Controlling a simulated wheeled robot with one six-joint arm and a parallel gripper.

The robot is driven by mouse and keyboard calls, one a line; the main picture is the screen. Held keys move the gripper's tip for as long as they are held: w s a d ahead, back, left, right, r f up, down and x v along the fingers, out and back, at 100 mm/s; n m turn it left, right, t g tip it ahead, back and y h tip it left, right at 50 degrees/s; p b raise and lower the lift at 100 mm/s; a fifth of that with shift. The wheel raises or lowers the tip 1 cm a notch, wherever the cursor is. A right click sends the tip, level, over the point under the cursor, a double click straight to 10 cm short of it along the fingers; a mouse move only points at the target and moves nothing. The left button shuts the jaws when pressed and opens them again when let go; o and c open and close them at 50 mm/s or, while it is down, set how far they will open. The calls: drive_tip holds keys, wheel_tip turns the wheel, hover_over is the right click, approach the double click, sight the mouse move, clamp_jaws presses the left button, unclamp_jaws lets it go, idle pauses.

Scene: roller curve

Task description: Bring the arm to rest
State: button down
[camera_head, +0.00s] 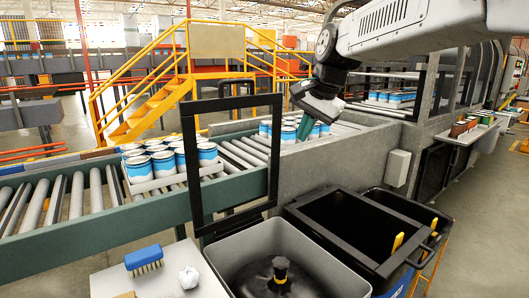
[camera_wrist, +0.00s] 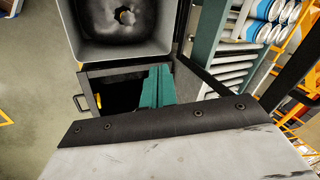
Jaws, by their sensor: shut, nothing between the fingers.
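My gripper (camera_head: 303,130) is in the upper middle of the head view, at the end of my arm, which reaches in from the upper right. Its teal fingers are together and hold nothing. They point down in front of blue-and-white cans (camera_head: 288,132) by the roller conveyor; I cannot tell the exact gap. In the wrist view the gripper (camera_wrist: 158,70) shows as closed teal fingers, seen against a dark crate (camera_wrist: 112,75).
A black upright frame (camera_head: 193,150) stands left of my gripper beside the conveyor (camera_head: 150,225). Cans sit in a tray (camera_head: 170,182) on the rollers. Below are a grey bin (camera_head: 230,250) with a black object inside, black crates (camera_head: 350,240), and a table with a blue brush (camera_head: 144,259).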

drive_tip(key=s+d+f+n+h, duration=0.1)
drive_tip(key=s+d+f, duration=0.3)
drive_tip(key=s, duration=0.8)
drive_tip(key=s+d+f+n+g+h, duration=0.1)
drive_tip(key=s+d+f+n, duration=0.2)
drive_tip(key=s, duration=0.9)
drive_tip(key=s+d+f+n+g+h, duration=0.1)
drive_tip(key=s+d+f+n, duration=0.2)
drive_tip(key=s+d+f, duration=0.3)
drive_tip(key=s+d, duration=0.4)
drive_tip(key=s, duration=0.3)
drive_tip(key=shift+f, duration=0.3)
